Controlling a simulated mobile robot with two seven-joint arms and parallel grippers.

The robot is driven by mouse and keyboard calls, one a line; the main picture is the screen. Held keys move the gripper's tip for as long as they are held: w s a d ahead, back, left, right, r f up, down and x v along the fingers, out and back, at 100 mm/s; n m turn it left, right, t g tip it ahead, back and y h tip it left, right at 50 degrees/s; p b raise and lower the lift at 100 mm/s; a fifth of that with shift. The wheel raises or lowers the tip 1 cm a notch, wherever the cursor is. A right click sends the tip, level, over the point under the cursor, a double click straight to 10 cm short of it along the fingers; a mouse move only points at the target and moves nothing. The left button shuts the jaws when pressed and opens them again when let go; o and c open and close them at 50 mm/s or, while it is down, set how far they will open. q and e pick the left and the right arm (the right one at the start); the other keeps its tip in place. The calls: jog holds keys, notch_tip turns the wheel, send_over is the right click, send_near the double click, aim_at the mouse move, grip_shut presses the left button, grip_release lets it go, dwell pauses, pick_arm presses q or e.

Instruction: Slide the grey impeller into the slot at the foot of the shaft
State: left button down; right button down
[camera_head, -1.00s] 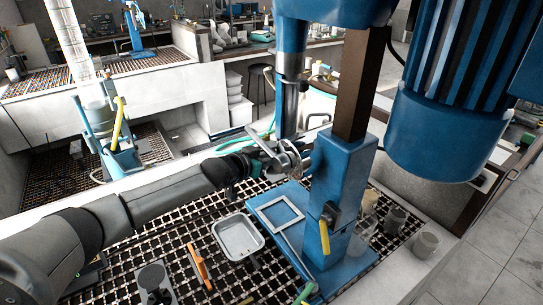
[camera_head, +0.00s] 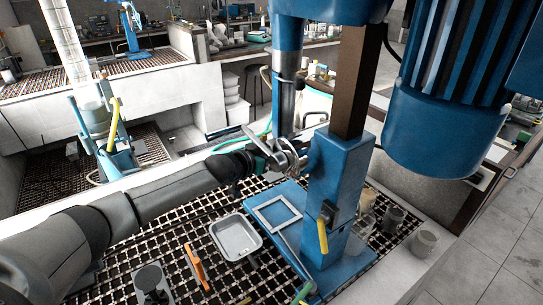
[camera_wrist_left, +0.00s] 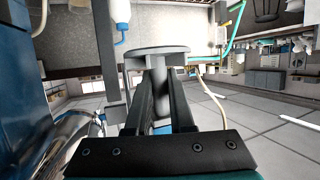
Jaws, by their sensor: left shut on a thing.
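In the left wrist view, the same gripper (camera_wrist_left: 162,100) is shut on the grey impeller (camera_wrist_left: 157,55), a disc with a stem between the fingers. In the head view the impeller blends with the gripper and shaft end, so I cannot tell if they touch. The slot is not clearly visible. My right gripper is not in view.
The blue column (camera_head: 339,180) with a yellow-handled lever (camera_head: 322,236) stands just right of my gripper. A pale square frame (camera_head: 278,213) lies on the blue base. A metal tray (camera_head: 236,238) and an orange tool (camera_head: 196,266) rest on the grating.

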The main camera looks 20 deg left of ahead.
pick_arm(q)
jog(key=shift+w+d+b, duration=0.35)
jog(key=shift+w+d, duration=0.05)
jog(key=shift+w, duration=0.25)
jog(key=shift+w+d+b, duration=0.3)
jog(key=shift+w+d, duration=0.1)
jog(key=shift+w, duration=0.25)
jog(key=shift+w+d, duration=0.1)
jog(key=shift+w, duration=0.05)
jog(key=c, duration=0.7)
grip_release()
jog(key=shift+s+r, duration=0.15)
jog(key=shift+s, duration=0.35)
jog(key=v, duration=1.4)
jog(key=shift+b, duration=0.3)
jog(key=shift+r, duration=0.1)
